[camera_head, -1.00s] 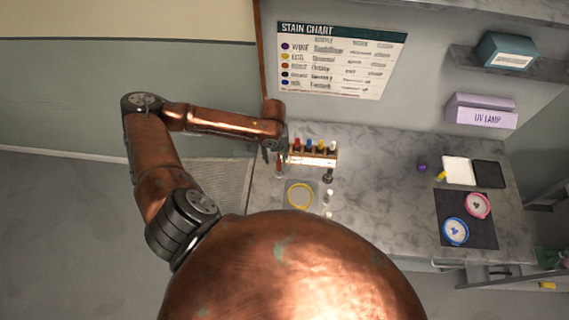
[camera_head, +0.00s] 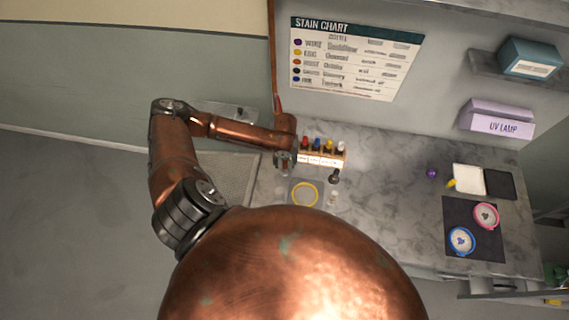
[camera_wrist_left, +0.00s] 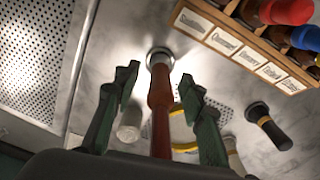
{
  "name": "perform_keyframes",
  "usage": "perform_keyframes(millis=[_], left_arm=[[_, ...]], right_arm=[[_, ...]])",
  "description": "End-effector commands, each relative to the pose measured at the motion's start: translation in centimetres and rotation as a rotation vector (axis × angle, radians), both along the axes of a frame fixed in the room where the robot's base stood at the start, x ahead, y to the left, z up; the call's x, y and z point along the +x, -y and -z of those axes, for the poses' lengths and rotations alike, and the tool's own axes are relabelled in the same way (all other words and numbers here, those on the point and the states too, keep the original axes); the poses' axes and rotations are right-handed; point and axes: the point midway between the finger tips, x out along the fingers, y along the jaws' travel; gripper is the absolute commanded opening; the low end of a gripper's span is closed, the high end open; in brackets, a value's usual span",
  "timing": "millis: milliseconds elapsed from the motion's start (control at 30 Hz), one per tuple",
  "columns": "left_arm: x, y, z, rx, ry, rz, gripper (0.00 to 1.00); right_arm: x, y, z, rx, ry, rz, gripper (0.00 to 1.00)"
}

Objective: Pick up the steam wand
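The likely steam wand is a red-brown rod with a round steel end (camera_wrist_left: 160,100), seen in the left wrist view. It stands between my two green left fingers, with gaps visible on both sides. My left gripper (camera_wrist_left: 158,98) is open around it. In the head view the left gripper (camera_head: 284,161) is at the left end of the bottle rack, over the counter's left part, and hides the rod. My right gripper is not in view.
A wooden rack of coloured bottles (camera_head: 321,158) stands close right of the gripper. A yellow ring (camera_head: 305,195) and a black-handled tool (camera_wrist_left: 268,125) are nearby. A perforated panel (camera_wrist_left: 35,50) lies to the left. The counter's middle (camera_head: 385,180) is clear.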

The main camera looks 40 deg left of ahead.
Motion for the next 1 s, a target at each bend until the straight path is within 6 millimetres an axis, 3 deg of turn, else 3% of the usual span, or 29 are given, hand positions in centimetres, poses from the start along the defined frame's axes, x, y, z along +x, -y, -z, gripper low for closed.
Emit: perform_keyframes(millis=[200,767,1000], left_arm=[[0.01,-0.03,0.08,0.001,0.001,0.000,0.38],[0.00,-0.06,0.05,0.001,0.001,-0.001,0.00],[0.03,-0.05,0.02,0.001,0.001,-0.001,0.00]], right_arm=[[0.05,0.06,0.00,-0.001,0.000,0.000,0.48],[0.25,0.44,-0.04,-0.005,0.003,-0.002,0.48],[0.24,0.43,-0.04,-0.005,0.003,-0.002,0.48]])
